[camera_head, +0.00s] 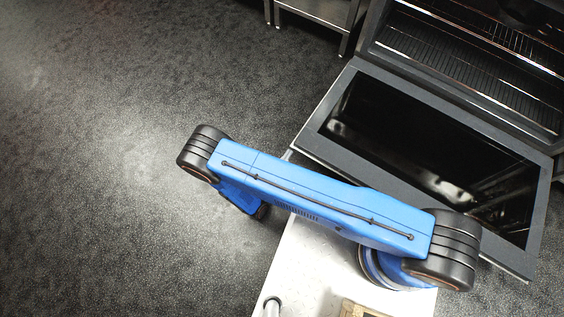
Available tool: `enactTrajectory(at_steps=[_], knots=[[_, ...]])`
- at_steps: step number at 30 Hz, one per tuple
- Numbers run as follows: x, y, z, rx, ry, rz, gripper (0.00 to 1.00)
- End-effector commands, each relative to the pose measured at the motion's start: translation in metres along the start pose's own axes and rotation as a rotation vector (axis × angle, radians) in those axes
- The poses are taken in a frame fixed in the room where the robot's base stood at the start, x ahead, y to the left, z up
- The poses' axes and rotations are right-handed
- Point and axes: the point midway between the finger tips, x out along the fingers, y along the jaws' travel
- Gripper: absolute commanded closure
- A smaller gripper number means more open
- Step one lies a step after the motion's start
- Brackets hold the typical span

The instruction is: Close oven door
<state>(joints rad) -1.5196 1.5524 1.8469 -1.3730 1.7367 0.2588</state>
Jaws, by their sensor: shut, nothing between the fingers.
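The oven door (416,98) is open, swung down and out from the oven, with its dark glossy inner panel facing up. The oven (480,48) stands at the upper right, with wire racks (450,45) visible inside its open cavity. My blue arm crosses in front of the door's near edge and hides part of it. A small light piece shows at the door's near left corner, and I cannot tell if it is part of a handle. My gripper is not visible in this view.
A metal stand with a shelf (318,12) is at the top, left of the oven. My white base is below the arm, with a wooden piece (362,309) at the bottom edge. The dark speckled floor (90,150) on the left is clear.

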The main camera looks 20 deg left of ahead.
Motion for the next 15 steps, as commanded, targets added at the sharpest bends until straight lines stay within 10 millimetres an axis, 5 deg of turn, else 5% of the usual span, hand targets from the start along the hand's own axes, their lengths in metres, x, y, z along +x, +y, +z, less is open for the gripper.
enactTrajectory(at_steps=[6, 15], knots=[[0.021, 0.0, 0.0, -0.001, 0.001, 0.0, 1.0], [0.026, 0.0, 0.0, 0.0, 0.001, 0.0, 1.0]])
